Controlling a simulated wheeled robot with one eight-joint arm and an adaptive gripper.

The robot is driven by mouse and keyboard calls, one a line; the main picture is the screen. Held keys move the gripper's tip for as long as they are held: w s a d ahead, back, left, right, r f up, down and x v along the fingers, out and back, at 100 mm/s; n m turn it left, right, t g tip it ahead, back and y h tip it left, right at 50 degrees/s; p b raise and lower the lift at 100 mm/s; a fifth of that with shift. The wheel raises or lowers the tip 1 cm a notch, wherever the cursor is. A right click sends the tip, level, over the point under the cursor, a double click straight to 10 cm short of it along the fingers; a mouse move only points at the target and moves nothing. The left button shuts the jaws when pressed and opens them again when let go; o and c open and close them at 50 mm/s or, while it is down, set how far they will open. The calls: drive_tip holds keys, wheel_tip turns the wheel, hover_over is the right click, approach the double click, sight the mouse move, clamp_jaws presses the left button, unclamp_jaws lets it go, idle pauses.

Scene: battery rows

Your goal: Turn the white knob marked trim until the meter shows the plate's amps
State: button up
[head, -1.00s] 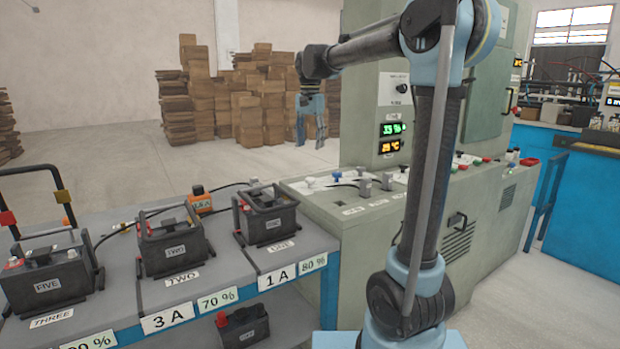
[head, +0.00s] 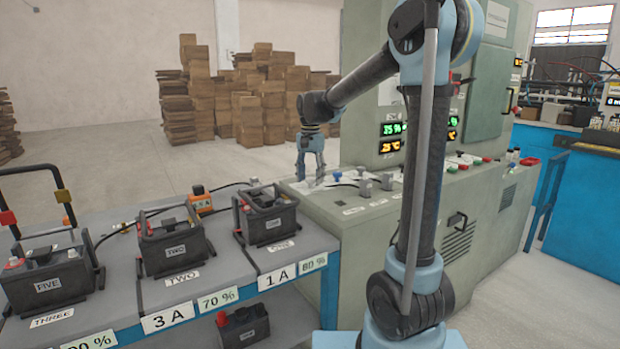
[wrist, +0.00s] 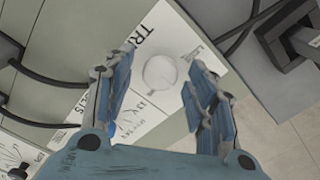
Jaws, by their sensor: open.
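The white trim knob (wrist: 160,71) sits on a white label plate (wrist: 178,32) with "TR..." lettering in the wrist view. My gripper (wrist: 158,88) is open, with one blue finger on each side of the knob in that view; I cannot tell whether either finger touches it. In the head view my gripper (head: 311,182) points down over the left end of the green console top (head: 335,210), and its fingers hide the knob. The lit displays (head: 391,137) on the cabinet seem to read 35 % and 25 °C. No amp reading is legible there.
A battery labelled ONE (head: 268,221) stands left of the console on the grey bench, above a "1 A" plate (head: 277,277). A "3 A" plate (head: 168,318) is further left. Grey connectors (head: 365,188) and a blue knob (head: 337,176) stand close right of my gripper. Black cables cross nearby.

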drive_tip(key=c, duration=1.1)
drive_tip(key=shift+n, duration=2.1)
drive_tip(key=o, duration=1.1)
